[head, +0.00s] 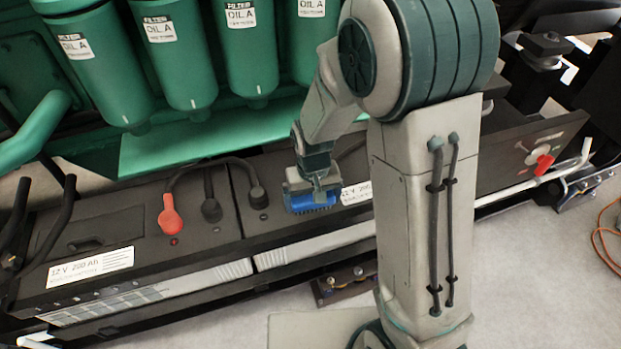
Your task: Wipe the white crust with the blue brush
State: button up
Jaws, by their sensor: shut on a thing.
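My gripper (318,187) is shut on the blue brush (311,201) and points down over the right-hand black battery. The brush's bristles face down at the battery's top, near its front edge. I cannot tell whether the bristles touch the top. I cannot make out any white crust in this view; my gripper, brush and arm cover part of the battery top. A white label (356,193) shows just right of the brush, partly hidden by my arm.
Green oil filters (249,50) hang behind the batteries. A red terminal cap (170,215) and black cables stand left of the brush. A red switch (543,163) is at the far right. An orange cable (603,238) lies on the floor. Floor in front is mostly clear.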

notch_tip(320, 180, up, 4)
jog(key=shift+d+f+p, duration=0.1)
jog(key=shift+p, duration=0.85)
jog(key=shift+r+p, duration=1.65)
jog(key=shift+r, duration=0.6)
